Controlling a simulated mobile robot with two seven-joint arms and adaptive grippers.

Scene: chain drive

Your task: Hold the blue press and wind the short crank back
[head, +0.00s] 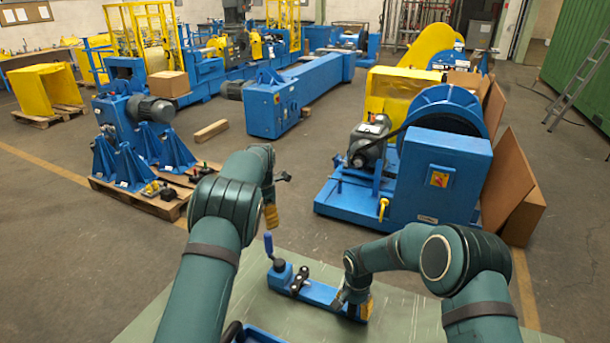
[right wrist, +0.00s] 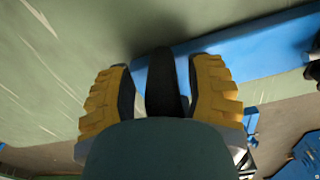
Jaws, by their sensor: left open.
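A long blue fixture (head: 318,292) lies on the green-topped table, taken to be the blue press. At its left end an upright blue handle (head: 268,243) stands beside a black knob (head: 280,265). A short black link with round ends (head: 299,279) sits across the fixture; I cannot tell whether it is the short crank. My left gripper (head: 272,196) is open above the blue handle, apart from it. My right gripper (head: 354,304) is at the fixture's right end. In the right wrist view its yellow fingers straddle a dark upright bar (right wrist: 163,80), with slim gaps beside it.
Another blue part (head: 262,336) lies at the front edge, partly hidden by my left arm. Blue machines (head: 440,170) and a pallet with blue stands (head: 130,165) are on the floor beyond.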

